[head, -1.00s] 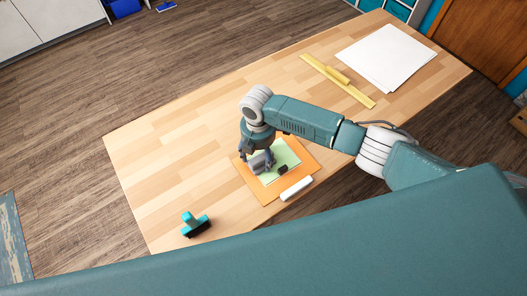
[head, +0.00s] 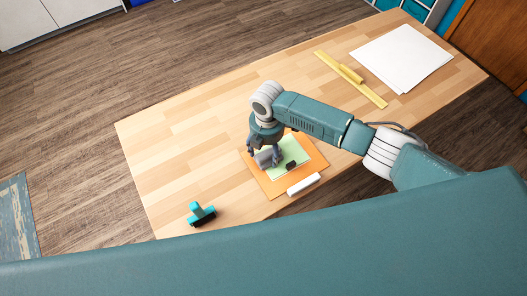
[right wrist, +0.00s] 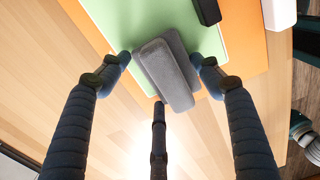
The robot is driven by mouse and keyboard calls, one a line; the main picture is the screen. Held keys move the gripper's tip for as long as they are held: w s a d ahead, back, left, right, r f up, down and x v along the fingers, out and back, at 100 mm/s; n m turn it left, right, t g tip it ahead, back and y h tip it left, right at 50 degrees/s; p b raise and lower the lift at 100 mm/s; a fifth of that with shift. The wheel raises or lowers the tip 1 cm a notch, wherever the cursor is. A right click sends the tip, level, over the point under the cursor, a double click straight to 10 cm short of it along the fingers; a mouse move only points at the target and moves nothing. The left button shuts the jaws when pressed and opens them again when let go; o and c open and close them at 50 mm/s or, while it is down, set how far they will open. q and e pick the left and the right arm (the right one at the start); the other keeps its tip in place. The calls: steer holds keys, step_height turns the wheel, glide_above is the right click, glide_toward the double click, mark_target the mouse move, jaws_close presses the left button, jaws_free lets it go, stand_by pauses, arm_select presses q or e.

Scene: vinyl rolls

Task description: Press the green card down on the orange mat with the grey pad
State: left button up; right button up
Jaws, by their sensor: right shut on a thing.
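The green card (head: 298,153) lies on the orange mat (head: 318,163) near the table's front edge. My right gripper (head: 264,158) is over the card's left part in the head view. It is shut on the grey pad (right wrist: 167,72), which sits between its fingers in the right wrist view. The pad is over the edge of the green card (right wrist: 125,25); I cannot tell whether it touches the card. The gripper hides part of the card and mat in the head view. My left gripper is not in view.
A small black block (head: 291,165) sits on the card. A yellow ruler (head: 372,93) and white sheets (head: 402,57) lie back right.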

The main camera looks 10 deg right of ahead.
mark_target(281, 144)
steer(key=shift+w+d, duration=0.35)
steer(key=shift+d, duration=0.6)
steer(key=shift+w+d, duration=0.3)
steer(key=shift+d, duration=0.6)
steer(key=shift+w+d, duration=0.35)
steer(key=shift+d, duration=0.6)
steer(key=shift+w+d+b, duration=0.15)
steer(key=shift+w+d, duration=0.15)
steer(key=shift+d, duration=0.45)
steer(key=shift+w+d+b, duration=0.15)
steer(key=shift+w+d, duration=0.1)
steer(key=shift+d, duration=0.55)
steer(key=shift+w+d+b, duration=0.15)
steer(key=shift+w+d, duration=0.15)
steer(key=shift+d, duration=0.45)
steer(key=shift+s+a+p, duration=0.3)
steer(key=shift+a, duration=0.5)
steer(key=shift+s+a+p, duration=0.3)
steer(key=shift+a, duration=0.5)
steer(key=shift+s+a+p, duration=0.3)
steer(key=shift+a, duration=0.5)
steer(key=shift+s+a+p, duration=0.25)
steer(key=shift+s+a, duration=0.15)
steer(key=shift+a, duration=0.7)
steer(key=shift+s+a+p, duration=0.25)
steer(key=shift+s+a, duration=0.1)
steer(key=shift+a, duration=0.8)
steer(key=shift+s+a+p, duration=0.25)
steer(key=shift+s+a, duration=0.15)
steer(key=shift+a, duration=0.7)
